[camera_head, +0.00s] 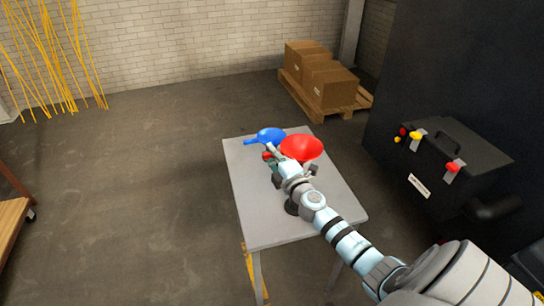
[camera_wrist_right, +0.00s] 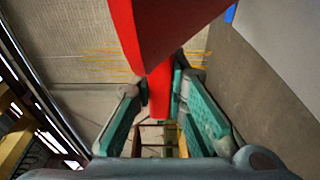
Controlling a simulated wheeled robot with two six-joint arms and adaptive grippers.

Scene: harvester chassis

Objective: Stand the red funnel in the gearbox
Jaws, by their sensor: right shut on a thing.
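The red funnel (camera_head: 301,149) has its wide bowl above the table in the head view. It fills the top middle of the right wrist view (camera_wrist_right: 165,30), with its narrower part between the teal fingers. My right gripper (camera_wrist_right: 160,88) is shut on that narrower part. In the head view the arm hides the funnel's lower part, and I cannot tell whether it touches the table. A dark box (camera_head: 445,165) on the right, with a white label, looks like the gearbox; yellow and red fittings sit along its near edge. My left gripper is not in view.
The grey table (camera_head: 244,200) holds a blue funnel (camera_head: 270,134) at its far edge. A small red thing (camera_head: 267,156) shows beside my gripper. Boxes on a pallet (camera_head: 318,80) stand behind. A tall dark panel (camera_head: 470,70) rises behind the dark box.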

